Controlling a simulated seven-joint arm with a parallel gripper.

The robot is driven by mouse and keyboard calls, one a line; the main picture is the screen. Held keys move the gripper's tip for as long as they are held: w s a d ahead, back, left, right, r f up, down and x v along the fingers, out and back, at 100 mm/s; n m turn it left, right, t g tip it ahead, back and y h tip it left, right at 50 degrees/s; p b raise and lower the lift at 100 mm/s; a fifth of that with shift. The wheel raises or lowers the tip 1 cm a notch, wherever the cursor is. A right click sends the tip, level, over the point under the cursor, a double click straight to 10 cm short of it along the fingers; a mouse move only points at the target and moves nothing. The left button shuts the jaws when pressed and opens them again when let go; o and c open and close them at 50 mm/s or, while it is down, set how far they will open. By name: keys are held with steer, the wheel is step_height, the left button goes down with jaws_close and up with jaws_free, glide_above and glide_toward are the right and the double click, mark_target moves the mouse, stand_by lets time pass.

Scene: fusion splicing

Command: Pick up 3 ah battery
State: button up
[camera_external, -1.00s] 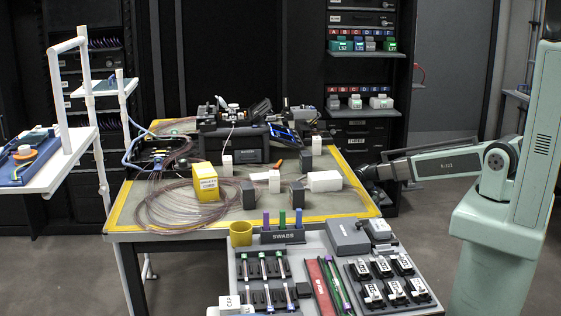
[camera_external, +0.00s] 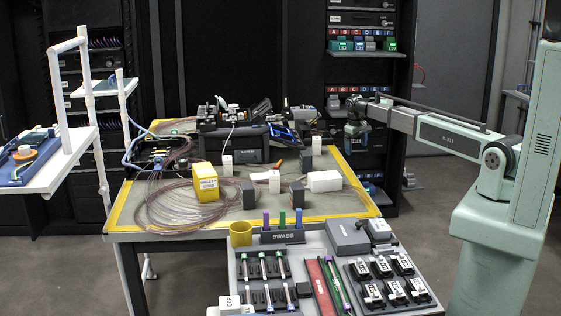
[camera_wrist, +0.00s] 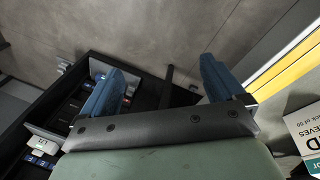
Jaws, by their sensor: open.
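My gripper (camera_external: 357,148) hangs fingers-down in front of the rack, past the table's far right corner. Its two blue fingers are wide apart and empty in the wrist view (camera_wrist: 163,85). I cannot tell which thing is the 3 Ah battery, as the labels are too small. Several small labelled blocks, perhaps batteries, sit on the rack's upper shelf, such as a green one (camera_external: 341,46) and a blue one (camera_external: 359,46). The wrist view shows a dark tray or shelf (camera_wrist: 120,65) with small pieces at the left, partly behind a finger.
The yellow-edged table (camera_external: 362,205) holds a yellow box (camera_external: 206,183), white and dark blocks, and coiled fibre. The splicing equipment (camera_external: 240,145) stands at its back. A sleeves box (camera_wrist: 305,135) shows at the wrist view's right. Floor between table and arm base is clear.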

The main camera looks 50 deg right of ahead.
mark_target(306, 153)
steer(key=w+a+r+n, duration=0.1)
steer(key=a+r, duration=0.1)
steer(key=a, duration=0.2)
steer(key=w+a+r+n, duration=0.2)
steer(key=a+r, duration=0.1)
steer(key=a, duration=0.1)
steer(key=w+a+r+n, duration=0.1)
steer(key=a+r, duration=0.1)
steer(key=a, duration=0.2)
steer(key=shift+w+a+r+y, duration=0.2)
steer(key=shift+a+r+y, duration=0.15)
steer(key=shift+r+y, duration=0.05)
steer(key=a+r+n+y, duration=0.1)
steer(key=a+r+n, duration=0.3)
steer(key=a, duration=0.7)
steer(key=a+r+n+y, duration=0.1)
steer(key=a+r+n, duration=0.35)
steer(key=a, duration=0.55)
steer(key=shift+m, duration=0.25)
steer(key=f, duration=0.5)
steer(key=s+f, duration=0.1)
steer(key=f, duration=0.2)
steer(key=shift+a, duration=0.35)
steer(key=shift+w+d+f, duration=0.1)
steer(key=shift+d+f, duration=0.05)
steer(key=shift+f, duration=1.25)
steer(key=shift+w+d+f, duration=0.1)
steer(key=shift+f, duration=1.3)
steer(key=c, duration=1.3)
